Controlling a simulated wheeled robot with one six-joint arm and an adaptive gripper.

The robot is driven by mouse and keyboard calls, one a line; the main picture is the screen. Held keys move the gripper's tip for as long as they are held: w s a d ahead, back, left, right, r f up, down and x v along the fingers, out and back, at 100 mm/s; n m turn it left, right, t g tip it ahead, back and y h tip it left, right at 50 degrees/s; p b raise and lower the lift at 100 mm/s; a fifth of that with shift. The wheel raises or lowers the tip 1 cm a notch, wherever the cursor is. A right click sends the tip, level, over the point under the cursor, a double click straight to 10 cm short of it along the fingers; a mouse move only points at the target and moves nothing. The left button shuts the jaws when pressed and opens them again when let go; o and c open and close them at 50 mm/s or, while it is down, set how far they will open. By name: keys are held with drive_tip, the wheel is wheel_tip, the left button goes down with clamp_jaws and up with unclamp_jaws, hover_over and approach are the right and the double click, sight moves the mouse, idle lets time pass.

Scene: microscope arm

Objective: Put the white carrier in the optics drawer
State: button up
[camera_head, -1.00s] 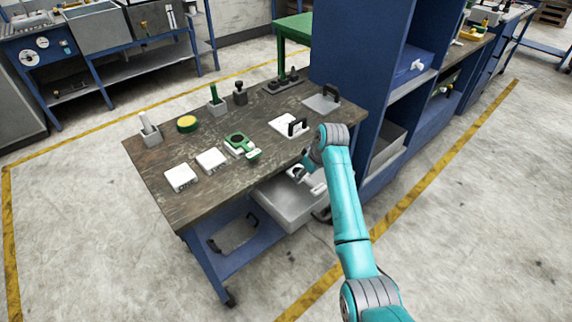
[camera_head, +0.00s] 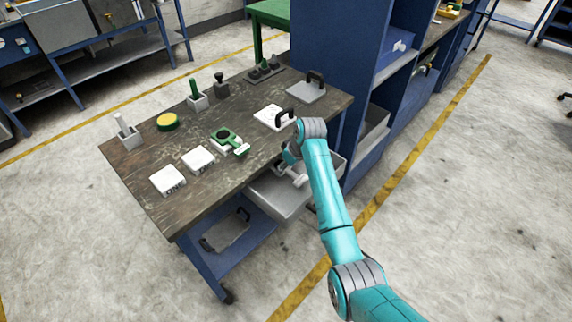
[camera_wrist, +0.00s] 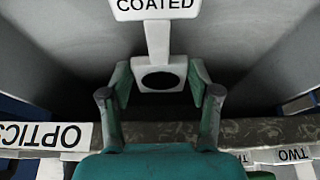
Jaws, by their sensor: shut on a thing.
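My gripper (camera_wrist: 158,76) is shut on the white carrier (camera_wrist: 158,64), with a finger on each side of its ring-shaped end. The carrier's plate reads COATED. In the head view, my gripper (camera_head: 291,157) is at the table's front edge, over the open grey drawer (camera_head: 268,201). The carrier is small and partly hidden there. The wrist view shows grey drawer walls and floor around the carrier; I cannot tell whether it touches the floor. An upside-down OPTICS label (camera_wrist: 45,136) shows at the lower left of that view.
The worn table (camera_head: 150,160) holds two white blocks, a green holder (camera_head: 224,140), a yellow-topped disc (camera_head: 167,121) and black-handled plates. Another label reads TWO (camera_wrist: 293,154). A blue shelf unit (camera_head: 330,50) stands to the right. Floor at the right is clear.

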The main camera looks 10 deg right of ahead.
sight(296, 176)
drive_tip(key=shift+f, duration=0.3)
drive_tip(key=o, duration=1.2)
drive_tip(key=shift+r, duration=0.55)
drive_tip(key=v, duration=1.2)
drive_tip(key=shift+r, duration=0.1)
